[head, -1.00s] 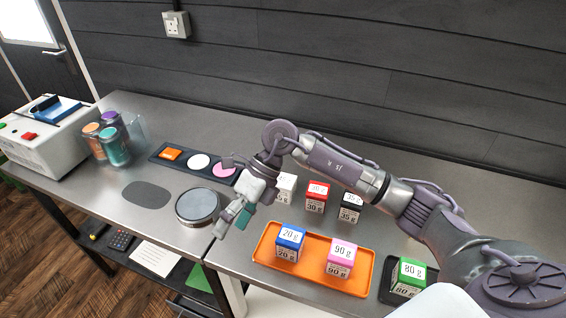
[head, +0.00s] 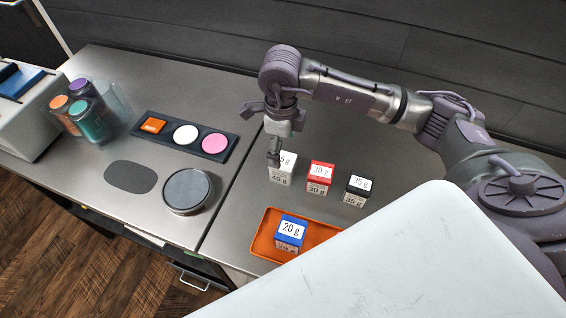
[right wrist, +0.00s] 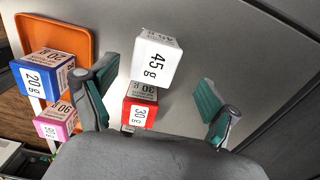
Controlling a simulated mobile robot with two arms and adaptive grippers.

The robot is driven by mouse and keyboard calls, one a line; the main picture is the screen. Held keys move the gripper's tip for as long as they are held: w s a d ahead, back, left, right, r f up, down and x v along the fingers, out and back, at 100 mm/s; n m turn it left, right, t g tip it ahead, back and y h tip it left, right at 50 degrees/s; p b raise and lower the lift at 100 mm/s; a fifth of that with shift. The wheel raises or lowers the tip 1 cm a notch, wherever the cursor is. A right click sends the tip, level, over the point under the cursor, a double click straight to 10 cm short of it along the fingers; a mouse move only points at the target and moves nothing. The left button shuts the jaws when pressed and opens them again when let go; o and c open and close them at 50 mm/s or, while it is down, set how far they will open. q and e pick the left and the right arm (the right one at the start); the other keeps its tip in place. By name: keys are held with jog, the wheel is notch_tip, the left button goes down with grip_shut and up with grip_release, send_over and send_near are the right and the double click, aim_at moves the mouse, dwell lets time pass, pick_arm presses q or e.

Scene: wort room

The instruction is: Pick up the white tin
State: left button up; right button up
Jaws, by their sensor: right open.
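The white tin (head: 283,172), a cube marked 45 g, stands on the steel bench, partly hidden by my right gripper in the head view. In the right wrist view the white tin (right wrist: 157,58) lies between and beyond the two open fingers, apart from both. My right gripper (head: 274,150) is open and empty, just above the tin and pointing down; its green-padded fingers also show in the right wrist view (right wrist: 160,100). My left gripper is in neither view.
A red tin (head: 318,177) and a black tin (head: 357,190) stand right of the white one. A blue tin (head: 289,233) sits on an orange tray (head: 262,240) in front. A dark strip with coloured pieces (head: 218,157) and a round dark pan (head: 187,190) lie left.

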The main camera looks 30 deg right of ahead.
aim_at(283, 161)
jog(key=shift+f, duration=0.6)
jog(key=f+p, duration=0.1)
jog(key=f, duration=0.1)
jog(key=s+f+p, duration=0.1)
jog(key=f, duration=0.1)
jog(key=shift+a+f+p, duration=0.1)
jog(key=shift+f+p, duration=0.05)
jog(key=shift+p, duration=0.25)
jog(key=shift+w+f, duration=0.1)
jog(key=shift+f, duration=0.3)
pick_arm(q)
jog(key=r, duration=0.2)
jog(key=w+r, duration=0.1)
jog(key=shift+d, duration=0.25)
pick_arm(e)
jog(key=c, duration=1.3)
